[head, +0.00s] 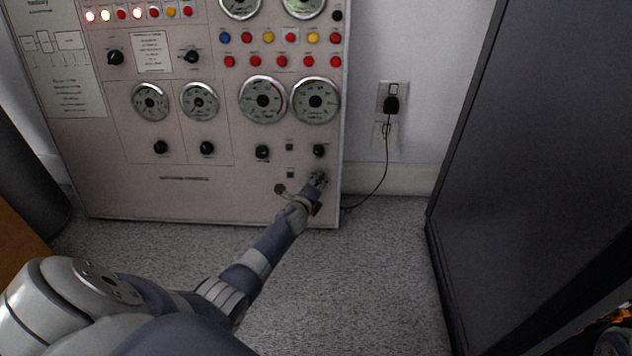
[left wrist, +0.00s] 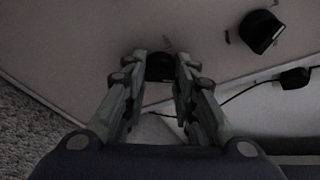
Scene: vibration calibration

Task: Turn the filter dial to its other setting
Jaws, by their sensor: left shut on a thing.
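The pale control panel (head: 190,185) stands against the wall and carries several black dials. My left gripper (head: 318,182) is at its lower right corner. In the left wrist view the two fingers (left wrist: 160,72) are shut on a small black dial (left wrist: 159,66), one finger on each side. The fingers hide most of that dial in the head view. Another black dial (head: 319,151) sits just above it, and it also shows in the left wrist view (left wrist: 260,32). The labels are too small to read, so I cannot tell the dial's setting.
A black plug (head: 391,104) sits in a wall socket right of the panel, its cord (head: 382,175) hanging to the floor. A large dark cabinet (head: 540,170) stands on the right. The grey carpet (head: 370,280) between is clear. A dark round object (head: 30,180) stands at the left.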

